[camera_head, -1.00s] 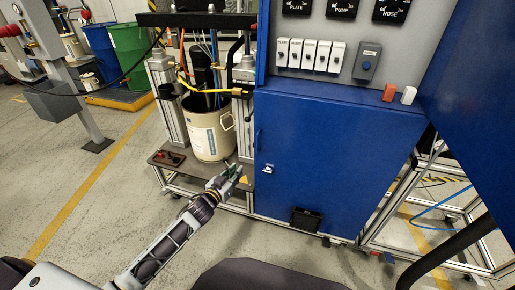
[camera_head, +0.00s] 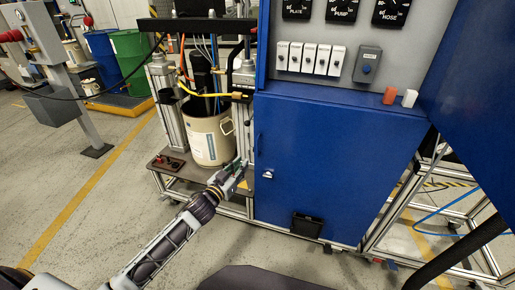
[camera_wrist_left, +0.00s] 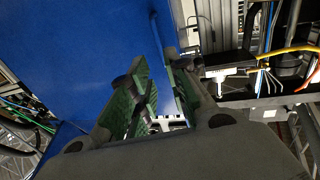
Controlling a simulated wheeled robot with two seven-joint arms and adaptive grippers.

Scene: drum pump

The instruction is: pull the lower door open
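The lower door (camera_head: 335,165) is a flat blue panel on the cabinet and looks shut. A slim blue handle (camera_head: 258,141) stands at its left edge, with a small silver lock (camera_head: 268,175) below. My left gripper (camera_head: 238,168) is left of the door's edge, near handle height or a little lower. In the left wrist view the gripper (camera_wrist_left: 160,95) has its green-padded fingers apart with nothing between them. The blue door (camera_wrist_left: 75,55) fills the left of that view, and the handle (camera_wrist_left: 164,28) shows beyond the fingertips. My right gripper is not in view.
A beige drum (camera_head: 211,137) stands on the pump frame's low platform (camera_head: 185,180), close left of my gripper. A black box (camera_head: 306,224) is at the door's bottom. Another blue panel (camera_head: 472,90) stands out at the right. The floor in front of the door is clear.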

